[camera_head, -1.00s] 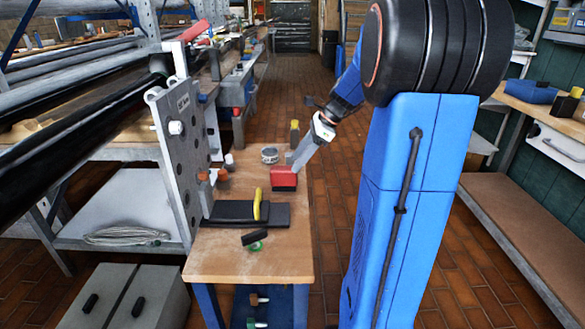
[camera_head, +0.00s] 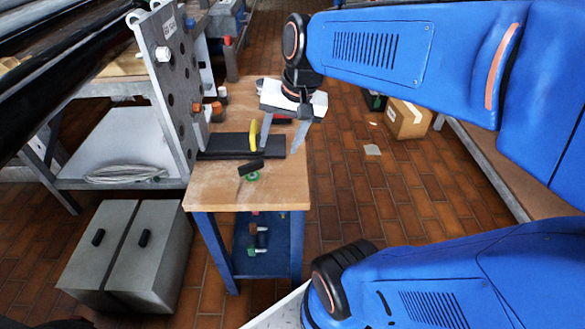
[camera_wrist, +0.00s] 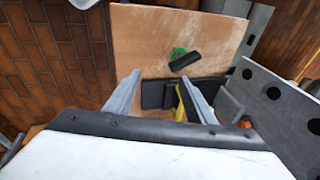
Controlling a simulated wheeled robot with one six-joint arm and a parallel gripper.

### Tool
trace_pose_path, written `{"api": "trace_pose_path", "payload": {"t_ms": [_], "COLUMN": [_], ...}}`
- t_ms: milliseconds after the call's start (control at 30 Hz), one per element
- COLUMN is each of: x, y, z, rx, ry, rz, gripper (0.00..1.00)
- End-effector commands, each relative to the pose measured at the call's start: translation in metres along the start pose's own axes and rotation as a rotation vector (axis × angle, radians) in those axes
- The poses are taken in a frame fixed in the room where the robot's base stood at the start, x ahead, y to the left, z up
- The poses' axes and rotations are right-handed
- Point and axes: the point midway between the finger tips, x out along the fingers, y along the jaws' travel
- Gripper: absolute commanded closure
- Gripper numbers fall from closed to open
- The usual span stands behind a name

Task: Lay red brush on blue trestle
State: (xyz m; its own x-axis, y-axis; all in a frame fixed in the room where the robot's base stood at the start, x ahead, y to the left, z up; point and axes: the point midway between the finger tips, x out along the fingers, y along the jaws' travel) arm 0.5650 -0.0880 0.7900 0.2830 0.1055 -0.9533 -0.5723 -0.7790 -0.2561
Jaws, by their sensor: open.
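A red item with a dark lower part, perhaps the red brush (camera_head: 283,117), is on the wooden-topped bench, mostly hidden behind my gripper in the head view. I cannot make it out in the wrist view. My gripper (camera_head: 281,150) is open and points down over the bench's right side, with nothing visible between its fingers; it also shows in the wrist view (camera_wrist: 160,80). The bench (camera_head: 245,195) has blue legs and a blue lower shelf; I cannot tell whether it is the blue trestle.
A black pad (camera_head: 225,146) with a yellow handle (camera_head: 253,134) lies below my gripper. A black and green item (camera_head: 251,170) lies nearer the front edge. A grey perforated plate (camera_head: 172,85) stands at the left. Grey cabinets (camera_head: 120,250) stand on the floor.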

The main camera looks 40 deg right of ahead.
Motion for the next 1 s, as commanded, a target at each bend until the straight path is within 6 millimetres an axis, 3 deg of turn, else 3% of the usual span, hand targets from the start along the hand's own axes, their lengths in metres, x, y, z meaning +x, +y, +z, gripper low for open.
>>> {"api": "trace_pose_path", "payload": {"t_ms": [33, 200, 400, 1000], "x": [-0.001, 0.002, 0.006, 0.008], "y": [0.003, 0.019, 0.033, 0.036], "z": [0.015, 0.050, 0.070, 0.074], "rx": [-0.099, -0.408, -0.630, -0.680], "ry": [0.024, 0.094, 0.145, 0.156], "rz": [0.004, 0.030, 0.053, 0.060], "gripper": [0.50, 0.50, 0.50, 0.50]}}
